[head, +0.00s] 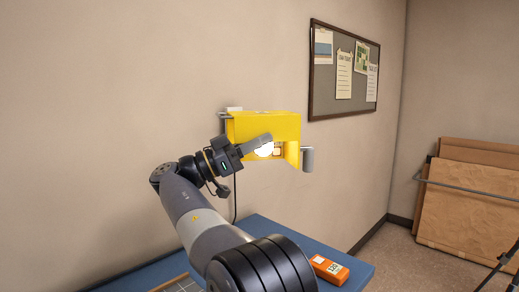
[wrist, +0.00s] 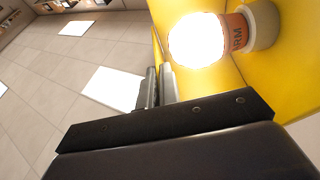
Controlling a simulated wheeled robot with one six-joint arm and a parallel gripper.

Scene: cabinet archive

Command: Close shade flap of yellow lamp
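The yellow lamp (head: 265,124) is a box on the wall, with its front and underside open. A glowing bulb (head: 264,150) shows inside it; the wrist view shows the bulb (wrist: 197,40) close up in its socket against yellow walls. A yellow panel (head: 293,153) stands at the lamp's right side, beside a grey cylindrical handle (head: 308,159); I cannot tell for sure whether this panel is the flap. My gripper (head: 268,138) is in front of the lamp opening, near the bulb. In the wrist view its fingers (wrist: 158,88) lie close together, with nothing clearly between them.
A blue table (head: 300,238) lies below, with an orange device (head: 329,269) on its right end. A notice board (head: 343,70) hangs on the wall to the right. Brown panels (head: 465,195) lean at the far right. The space right of the lamp is free.

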